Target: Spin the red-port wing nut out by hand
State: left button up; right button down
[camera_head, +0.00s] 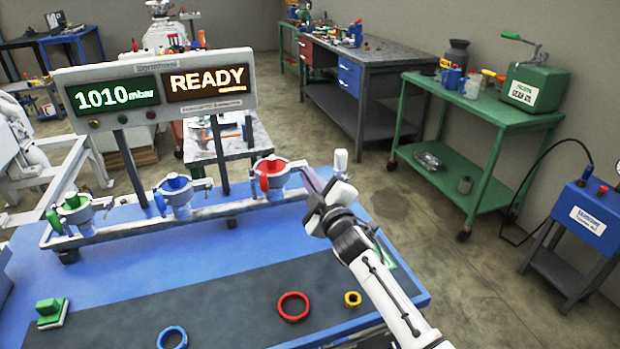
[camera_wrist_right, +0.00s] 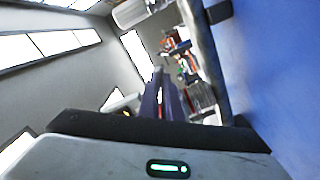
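The red port (camera_head: 272,174) is the rightmost of three ports on a grey rail, with a red handle on a metal body. Its wing nut is too small to tell apart from the metal fittings around it. My right gripper (camera_head: 308,176) is just right of the red port, its purple-grey fingers angled up and left toward the port's right side. Whether they touch it is unclear. In the right wrist view the two long fingers (camera_wrist_right: 158,74) lie close together with nothing visible between them. My left gripper is not in view.
Blue (camera_head: 178,191) and green (camera_head: 75,210) ports stand to the left. A display (camera_head: 155,88) reads 1010 mbar and READY. Green cart (camera_head: 480,110) at right.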

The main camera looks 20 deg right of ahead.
jog(key=shift+r+n, duration=0.1)
jog(key=shift+n, duration=3.6)
jog(key=c, duration=2)
grip_release()
jog(key=shift+w, duration=0.1)
jog(key=s, duration=1)
jog(key=shift+s+d, duration=0.15)
jog(key=shift+s, duration=0.05)
